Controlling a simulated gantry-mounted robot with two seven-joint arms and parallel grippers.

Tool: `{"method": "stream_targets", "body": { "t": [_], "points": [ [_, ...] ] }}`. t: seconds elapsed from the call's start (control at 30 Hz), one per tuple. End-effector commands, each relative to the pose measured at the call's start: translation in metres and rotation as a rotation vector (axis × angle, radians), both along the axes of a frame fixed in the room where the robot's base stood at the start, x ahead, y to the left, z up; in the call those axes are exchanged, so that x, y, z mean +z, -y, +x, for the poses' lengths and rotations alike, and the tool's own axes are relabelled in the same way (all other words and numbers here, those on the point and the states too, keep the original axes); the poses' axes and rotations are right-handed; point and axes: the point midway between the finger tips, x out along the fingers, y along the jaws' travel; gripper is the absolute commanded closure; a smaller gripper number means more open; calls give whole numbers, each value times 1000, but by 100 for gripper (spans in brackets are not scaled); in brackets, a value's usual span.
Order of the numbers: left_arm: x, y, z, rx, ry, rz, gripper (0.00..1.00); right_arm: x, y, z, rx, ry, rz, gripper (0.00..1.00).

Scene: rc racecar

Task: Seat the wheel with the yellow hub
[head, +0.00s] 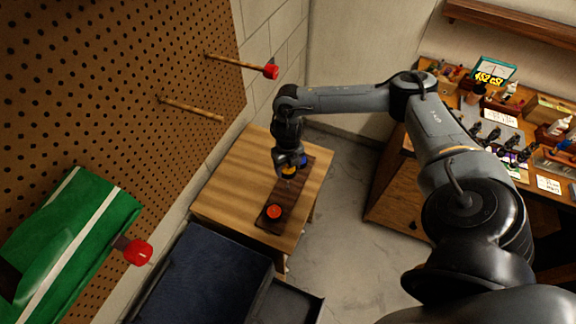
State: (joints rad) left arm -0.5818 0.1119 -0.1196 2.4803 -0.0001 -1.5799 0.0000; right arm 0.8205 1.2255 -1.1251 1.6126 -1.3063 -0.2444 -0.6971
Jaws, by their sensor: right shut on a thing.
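My right gripper (288,166) points down over the dark wooden strip (281,194) on the small wooden table. It is shut on the wheel with the yellow hub (289,171), of which only a little yellow shows between and below the fingers. The fingers hide most of this wheel, and I cannot tell whether it touches the strip. A blue-hubbed wheel (303,160) sits at the strip's far end, just beside the gripper. An orange-red-hubbed wheel (274,211) lies at the near end. My left gripper is not in view.
The wooden table (235,185) has bare room left of the strip. A pegboard (120,90) with pegs, some red-tipped (271,71), rises on the left. A green, white-striped piece (75,235) is beside it. A dark blue padded surface (215,275) lies in front. A cluttered workbench (395,190) stands right.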

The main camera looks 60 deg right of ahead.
Motion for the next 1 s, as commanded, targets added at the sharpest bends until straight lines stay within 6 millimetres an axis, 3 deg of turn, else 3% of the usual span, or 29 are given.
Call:
{"method": "stream_targets", "body": {
  "t": [0.33, 1.0],
  "points": [
    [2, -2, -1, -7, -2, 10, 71, 1, 0, 0, 0, 2, 0, 65],
    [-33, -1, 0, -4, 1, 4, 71, -46, 0, 1, 0, 1, 0, 65]
  ]
}}
